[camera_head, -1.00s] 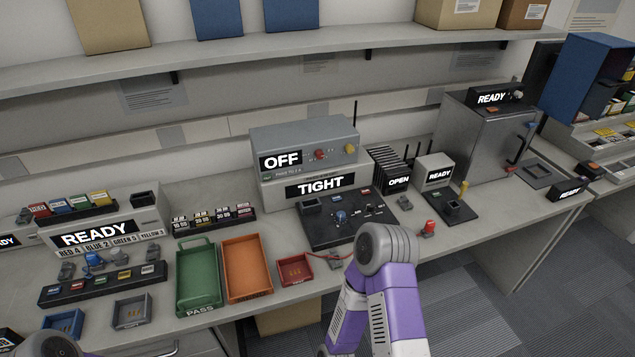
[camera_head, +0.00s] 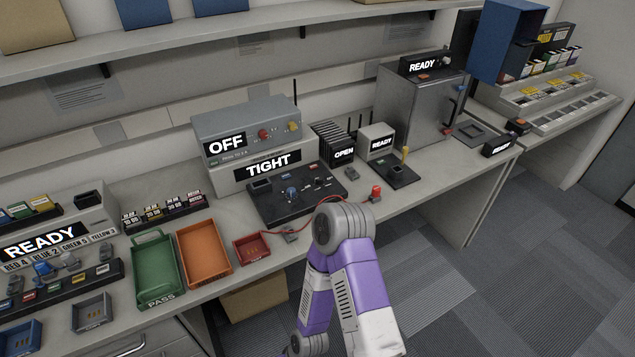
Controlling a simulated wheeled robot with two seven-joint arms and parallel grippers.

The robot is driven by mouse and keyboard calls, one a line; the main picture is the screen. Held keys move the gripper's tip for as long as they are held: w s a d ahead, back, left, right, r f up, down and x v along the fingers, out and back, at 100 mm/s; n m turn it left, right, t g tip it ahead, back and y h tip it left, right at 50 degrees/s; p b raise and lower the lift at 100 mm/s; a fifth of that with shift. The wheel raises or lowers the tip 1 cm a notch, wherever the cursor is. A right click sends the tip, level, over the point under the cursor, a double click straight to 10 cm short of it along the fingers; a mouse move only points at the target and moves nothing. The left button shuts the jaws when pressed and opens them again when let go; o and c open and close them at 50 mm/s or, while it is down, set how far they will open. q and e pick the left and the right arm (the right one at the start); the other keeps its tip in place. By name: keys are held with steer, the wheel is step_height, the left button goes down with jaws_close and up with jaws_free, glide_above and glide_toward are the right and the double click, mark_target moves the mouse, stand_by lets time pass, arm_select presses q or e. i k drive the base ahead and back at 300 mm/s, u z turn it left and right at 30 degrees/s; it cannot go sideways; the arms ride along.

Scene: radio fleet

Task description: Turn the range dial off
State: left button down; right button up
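A black control panel (camera_head: 266,213) lies on the bench with a blue dial (camera_head: 291,193) and several small knobs. Behind it a grey unit shows a TIGHT display (camera_head: 269,165). A grey radio box above it carries an OFF display (camera_head: 225,145), a red knob (camera_head: 264,135) and a yellow knob (camera_head: 293,127). I cannot read the panel's labels, so which control is the range dial is unclear. One purple and white arm of mine rises in front of the bench, below the panel. Neither gripper shows.
A green PASS tray (camera_head: 155,268), an orange tray (camera_head: 204,253) and a small red tray (camera_head: 252,249) sit left of my arm. A red-topped button (camera_head: 376,192) stands at the bench edge with a red cable nearby. A metal cabinet (camera_head: 414,105) stands to the right. Open floor lies at right.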

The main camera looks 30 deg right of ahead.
mark_target(319, 179)
steer(key=z, duration=1.35)
steer(key=i, duration=0.1)
steer(key=u, duration=0.25)
steer(key=k, duration=0.4)
steer(key=z, duration=0.65)
